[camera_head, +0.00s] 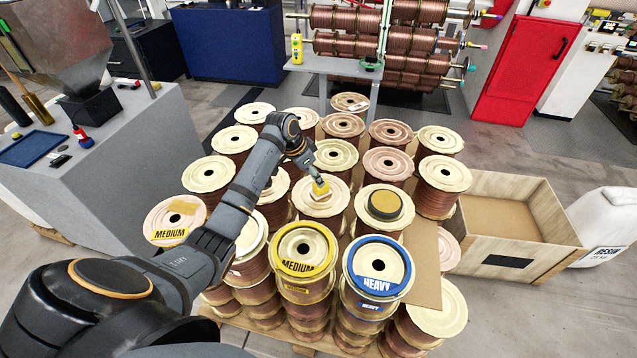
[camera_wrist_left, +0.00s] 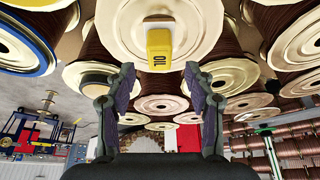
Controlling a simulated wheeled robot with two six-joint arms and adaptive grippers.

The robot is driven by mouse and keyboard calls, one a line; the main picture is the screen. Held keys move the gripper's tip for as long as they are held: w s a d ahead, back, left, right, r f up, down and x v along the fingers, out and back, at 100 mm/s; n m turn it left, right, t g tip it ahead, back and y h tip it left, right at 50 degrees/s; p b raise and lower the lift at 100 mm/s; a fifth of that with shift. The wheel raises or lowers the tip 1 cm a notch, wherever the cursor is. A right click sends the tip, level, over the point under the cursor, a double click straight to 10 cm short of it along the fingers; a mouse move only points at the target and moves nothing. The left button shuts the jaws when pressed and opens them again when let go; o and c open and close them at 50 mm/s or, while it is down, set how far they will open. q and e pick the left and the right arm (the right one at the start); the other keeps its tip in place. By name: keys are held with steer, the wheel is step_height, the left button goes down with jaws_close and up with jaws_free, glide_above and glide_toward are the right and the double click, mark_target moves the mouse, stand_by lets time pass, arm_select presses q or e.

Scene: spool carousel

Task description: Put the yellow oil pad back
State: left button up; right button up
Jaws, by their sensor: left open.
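The yellow oil pad (camera_head: 320,186), a small yellow block with a pale lower part, sits on the top flange of a pale spool (camera_head: 312,204) in the middle of the pallet. In the left wrist view the pad (camera_wrist_left: 159,42) shows at the top centre, with dark marks on its yellow face. My left gripper (camera_head: 308,168) is just above and behind the pad. In the wrist view its two fingers (camera_wrist_left: 157,88) are spread wide with nothing between them. The pad is apart from the fingertips. My right gripper does not show.
Copper wire spools crowd the pallet around the pad. Yellow MEDIUM (camera_head: 304,248) and blue HEAVY (camera_head: 377,268) spools stand in front. An open wooden crate (camera_head: 520,248) is at right, a grey bench (camera_head: 150,120) at left.

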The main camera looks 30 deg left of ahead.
arm_select(q)
steer(key=v, duration=0.6)
steer(key=shift+r, duration=0.3)
steer(key=shift+s+a+f, duration=0.1)
steer(key=shift+s, duration=0.1)
